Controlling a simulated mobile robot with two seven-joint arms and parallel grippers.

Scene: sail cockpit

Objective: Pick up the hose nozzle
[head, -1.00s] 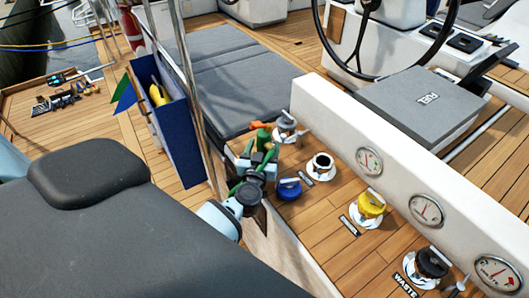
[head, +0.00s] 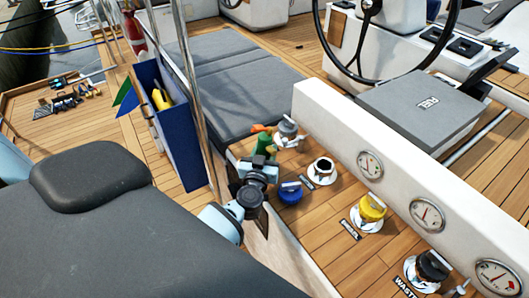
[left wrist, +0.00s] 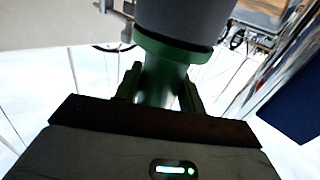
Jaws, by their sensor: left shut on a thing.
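The hose nozzle (head: 262,129) shows in the head view as a small green and orange thing at the far end of the wooden side deck. My left gripper (head: 264,160) reaches it from the near side and covers part of it. In the left wrist view the green nozzle body (left wrist: 160,75) stands between the two green fingers of my left gripper (left wrist: 158,92), which are shut on it. A wide grey part with a green collar fills the top of that view. I cannot tell whether the nozzle touches the deck. My right gripper is in neither view.
A grey metal fitting (head: 288,129) stands close beside the nozzle. A blue cap (head: 290,193), an open filler (head: 322,170) and a yellow cap (head: 371,208) line the deck. A white wall with gauges (head: 428,214) is on the right; a blue pocket (head: 180,130) hangs left.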

